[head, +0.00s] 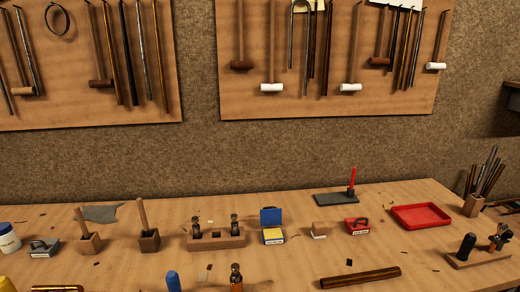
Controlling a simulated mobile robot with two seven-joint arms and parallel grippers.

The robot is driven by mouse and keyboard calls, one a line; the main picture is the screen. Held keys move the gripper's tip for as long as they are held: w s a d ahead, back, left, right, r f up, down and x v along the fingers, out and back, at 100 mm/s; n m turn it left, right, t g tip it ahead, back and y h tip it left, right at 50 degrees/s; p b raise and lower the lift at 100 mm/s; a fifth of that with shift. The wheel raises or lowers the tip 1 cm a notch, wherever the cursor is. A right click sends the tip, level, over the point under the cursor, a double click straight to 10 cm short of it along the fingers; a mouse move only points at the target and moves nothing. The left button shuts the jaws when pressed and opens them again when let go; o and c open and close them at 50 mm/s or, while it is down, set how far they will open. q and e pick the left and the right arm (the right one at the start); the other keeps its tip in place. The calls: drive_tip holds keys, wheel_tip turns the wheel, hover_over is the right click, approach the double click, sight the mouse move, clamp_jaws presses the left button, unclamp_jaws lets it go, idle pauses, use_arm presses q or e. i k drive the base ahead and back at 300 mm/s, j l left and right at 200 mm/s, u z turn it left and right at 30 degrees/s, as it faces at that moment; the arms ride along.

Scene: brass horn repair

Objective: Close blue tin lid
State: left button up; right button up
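The blue tin stands near the middle of the workbench in the head view. Its blue lid (271,216) is raised upright at the back of the tin. The tin's body (273,236) shows a yellowish top surface and a pale label on its front. Neither of my grippers is in view, and nothing touches the lid.
A red tray (420,216) lies further right. A brass tube (360,278) lies in front on the bench (300,262).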

sight(269, 216)
drive_tip(key=l+u, duration=0.75)
drive_tip(key=l, duration=0.2)
